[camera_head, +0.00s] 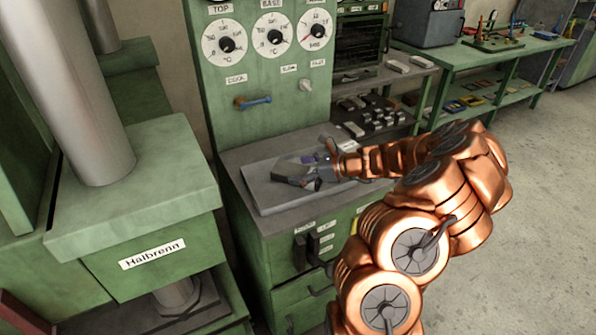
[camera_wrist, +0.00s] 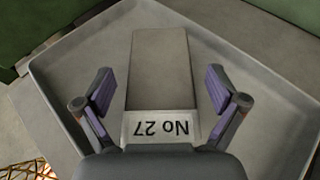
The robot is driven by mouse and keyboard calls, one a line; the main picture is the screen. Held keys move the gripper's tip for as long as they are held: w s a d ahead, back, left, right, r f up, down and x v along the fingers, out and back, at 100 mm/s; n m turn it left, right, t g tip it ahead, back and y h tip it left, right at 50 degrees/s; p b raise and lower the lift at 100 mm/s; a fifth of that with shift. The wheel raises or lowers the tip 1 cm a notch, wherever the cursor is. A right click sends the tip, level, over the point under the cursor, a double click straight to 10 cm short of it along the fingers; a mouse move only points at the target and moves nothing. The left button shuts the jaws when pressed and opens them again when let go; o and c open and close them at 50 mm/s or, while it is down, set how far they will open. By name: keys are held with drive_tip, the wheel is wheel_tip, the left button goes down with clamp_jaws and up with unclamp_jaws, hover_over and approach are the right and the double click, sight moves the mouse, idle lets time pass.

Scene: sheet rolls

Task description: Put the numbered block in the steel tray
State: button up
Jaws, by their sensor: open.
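The numbered block (camera_wrist: 158,75) is a long grey-brown bar with a white label reading "No 27", upside down in the wrist view. It appears within the raised rim of the grey steel tray (camera_wrist: 268,82). My gripper (camera_wrist: 160,88) is open, with one purple-padded finger on each side of the block and a visible gap to each. In the head view the tray (camera_head: 268,197) lies on a green cabinet, and my gripper (camera_head: 304,181) is low over it.
A green panel with dials (camera_head: 273,37) rises behind the tray. A green press labelled "Halbrenn" (camera_head: 153,254) stands to the left. A shelf with several small metal blocks (camera_head: 374,118) is behind my arm. A green workbench (camera_head: 480,62) with tools is at the back right.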

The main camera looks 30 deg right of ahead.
drive_tip(key=b+v, duration=0.1)
drive_tip(key=v, duration=1)
drive_tip(key=shift+s+d+r, duration=0.1)
drive_tip(key=shift+s+d, duration=0.05)
drive_tip(key=a+r+n+g+y, duration=0.2)
drive_tip(key=a+r+n+g, duration=0.2)
drive_tip(key=a+n, duration=0.75)
drive_tip(key=s+a+n+g+h, duration=0.1)
drive_tip(key=s+a+n+g, duration=0.2)
drive_tip(key=a, duration=0.5)
drive_tip(key=s+a+n+g+h, duration=0.1)
drive_tip(key=s+a+g, duration=0.1)
drive_tip(key=s+a, duration=0.5)
drive_tip(key=s+a+n+g+h, duration=0.1)
drive_tip(key=s+n+h, duration=0.3)
drive_tip(key=s, duration=0.5)
drive_tip(key=s+a+f+n+g+h, duration=0.1)
drive_tip(key=s+n+h, duration=0.3)
drive_tip(key=s+n, duration=0.5)
drive_tip(key=shift+s+a+f+g, duration=0.35)
drive_tip(key=shift+s+g, duration=0.25)
drive_tip(key=shift+g, duration=0.3)
drive_tip(key=shift+r, duration=0.15)
wheel_tip(320, 180, up, 3)
drive_tip(key=shift+f+p, duration=0.2)
drive_tip(key=shift+p, duration=0.95)
